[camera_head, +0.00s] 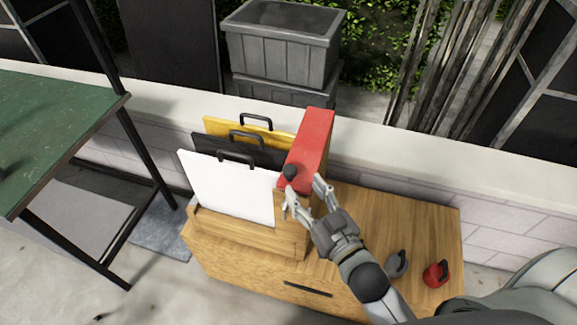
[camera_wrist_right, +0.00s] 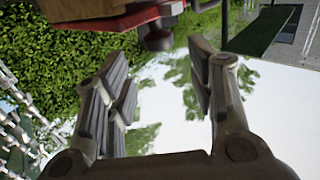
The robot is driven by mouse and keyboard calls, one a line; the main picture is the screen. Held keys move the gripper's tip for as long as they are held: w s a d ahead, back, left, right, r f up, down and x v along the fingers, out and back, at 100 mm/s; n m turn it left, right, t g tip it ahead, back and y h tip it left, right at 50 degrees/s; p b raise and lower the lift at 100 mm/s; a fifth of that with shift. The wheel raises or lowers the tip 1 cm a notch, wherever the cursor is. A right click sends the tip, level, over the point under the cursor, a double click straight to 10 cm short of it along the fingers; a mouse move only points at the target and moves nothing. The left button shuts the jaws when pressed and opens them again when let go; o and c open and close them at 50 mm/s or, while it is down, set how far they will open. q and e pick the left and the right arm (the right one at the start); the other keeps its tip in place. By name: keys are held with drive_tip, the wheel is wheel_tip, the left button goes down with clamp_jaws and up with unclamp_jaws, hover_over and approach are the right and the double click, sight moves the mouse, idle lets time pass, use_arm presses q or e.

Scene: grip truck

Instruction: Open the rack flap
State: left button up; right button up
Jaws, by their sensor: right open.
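The red rack flap (camera_head: 314,135) lies across the top of the wooden rack's right part (camera_head: 293,222). A dark round knob (camera_head: 290,171) sits at its near end. My right gripper (camera_head: 305,188) is open and close to the knob, with its fingers pointing toward it. In the right wrist view the knob (camera_wrist_right: 157,39) shows ahead between the open fingers (camera_wrist_right: 160,60), below the red flap edge (camera_wrist_right: 122,20). The fingers do not appear closed on it; contact cannot be told. My left gripper is out of view.
White (camera_head: 232,190), black (camera_head: 260,153) and yellow (camera_head: 222,127) handled panels stand in the rack, left of the flap. A grey kettlebell (camera_head: 397,265) and a red kettlebell (camera_head: 437,274) stand on the wooden cabinet top (camera_head: 415,215). A green table (camera_head: 55,120) stands at left.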

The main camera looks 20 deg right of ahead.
sight(293, 174)
drive_tip(key=w, duration=0.2)
drive_tip(key=w+a+p, duration=0.1)
drive_tip(key=w, duration=0.5)
drive_tip(key=shift+a+p, duration=0.25)
drive_tip(key=shift+p, duration=0.05)
drive_tip(key=shift+s, duration=0.1)
clamp_jaws()
